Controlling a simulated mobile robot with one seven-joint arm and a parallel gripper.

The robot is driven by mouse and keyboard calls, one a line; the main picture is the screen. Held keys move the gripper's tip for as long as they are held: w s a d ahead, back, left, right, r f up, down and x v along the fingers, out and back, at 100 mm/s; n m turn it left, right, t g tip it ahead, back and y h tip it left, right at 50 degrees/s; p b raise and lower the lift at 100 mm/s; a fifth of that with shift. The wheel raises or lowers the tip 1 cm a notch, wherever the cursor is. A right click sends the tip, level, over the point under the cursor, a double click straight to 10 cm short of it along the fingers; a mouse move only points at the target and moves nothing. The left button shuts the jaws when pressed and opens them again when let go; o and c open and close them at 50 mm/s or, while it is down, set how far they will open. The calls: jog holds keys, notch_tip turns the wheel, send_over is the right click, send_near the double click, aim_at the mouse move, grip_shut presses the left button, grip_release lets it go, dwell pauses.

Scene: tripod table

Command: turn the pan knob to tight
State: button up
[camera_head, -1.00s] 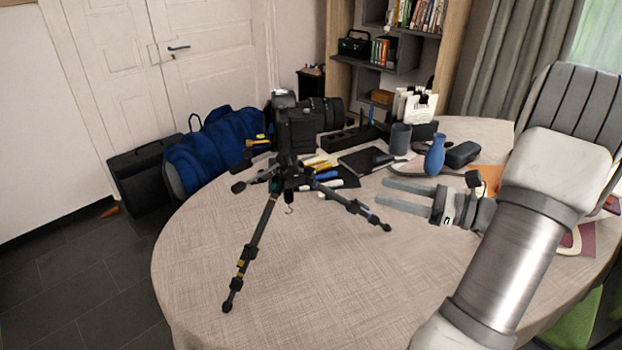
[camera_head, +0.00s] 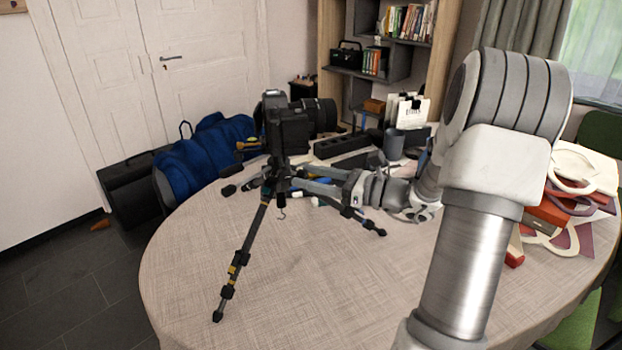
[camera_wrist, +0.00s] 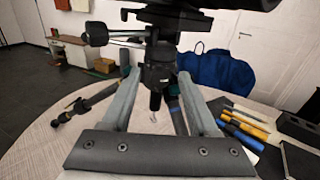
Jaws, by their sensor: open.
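A black tripod (camera_head: 277,180) stands on the table with a camera (camera_head: 290,125) on top. My gripper (camera_head: 298,175) is open, at the right side of the tripod just below its head. In the wrist view the open fingers (camera_wrist: 158,78) appear on either side of the tripod's dark centre part (camera_wrist: 156,70); contact cannot be told. A black knob-like end (camera_wrist: 97,33) on thin rods sticks out to the left of the head in the wrist view. I cannot tell for sure which part is the pan knob.
The round table (camera_head: 290,300) has free room in front. Pens and tools (camera_wrist: 243,125) lie behind the tripod. A grey cup (camera_head: 393,145) stands near my wrist. Red books and papers (camera_head: 560,215) lie at the right. A blue bag (camera_head: 205,155) is beyond the table.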

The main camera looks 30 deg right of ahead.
grip_shut()
dwell(0.3)
jog(key=shift+r+p, duration=0.15)
jog(key=shift+p, duration=0.25)
jog(key=shift+r+m+p, duration=0.1)
jog(key=shift+m+p, duration=0.4)
jog(key=shift+p, duration=0.35)
jog(key=shift+m+p, duration=0.3)
jog(key=shift+p, duration=0.15)
jog(key=shift+f, duration=0.25)
grip_release()
